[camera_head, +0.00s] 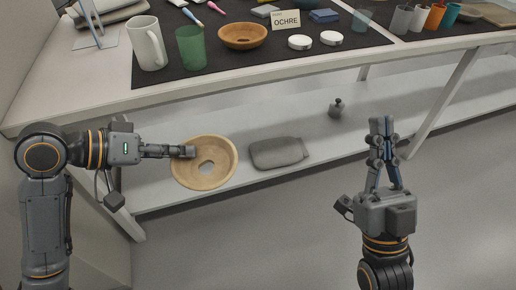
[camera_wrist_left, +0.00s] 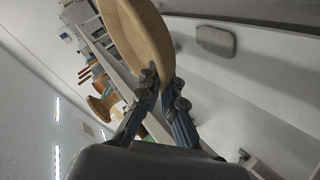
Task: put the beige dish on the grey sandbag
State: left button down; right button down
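The beige dish (camera_head: 220,174) is round with a pale patch in its middle, in front of the lower shelf in the head view. My left gripper (camera_head: 188,151) is shut on its left rim. In the left wrist view the dish (camera_wrist_left: 137,32) shows side-on at the fingertips (camera_wrist_left: 160,82). The grey sandbag (camera_head: 278,153) lies flat on the lower shelf, right of the dish and apart from it. It also shows in the left wrist view (camera_wrist_left: 215,41). My right gripper (camera_head: 381,124) is shut and empty, pointing up the picture, right of the sandbag.
The lower shelf (camera_head: 230,130) is clear around the sandbag, with a small dark weight (camera_head: 336,108) further right. The tabletop (camera_head: 200,90) above holds a white mug (camera_head: 148,45), a green cup (camera_head: 190,48), a brown bowl (camera_head: 242,37) and tins. A table leg (camera_head: 445,100) stands at the right.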

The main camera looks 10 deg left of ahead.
aim_at(279, 148)
jog(key=i+l+u, duration=0.15)
jog(key=l+u, duration=0.25)
jog(key=l, duration=0.2)
jog(key=l+u, duration=0.4)
jog(key=l, duration=0.15)
jog(key=i+l, duration=0.15)
jog(key=l, duration=0.2)
jog(key=i+l, duration=0.15)
jog(key=l, duration=0.2)
jog(key=i+l, duration=0.15)
jog(key=l, duration=0.2)
jog(key=i+l+u, duration=0.1)
jog(key=l, duration=0.25)
jog(key=i, duration=0.05)
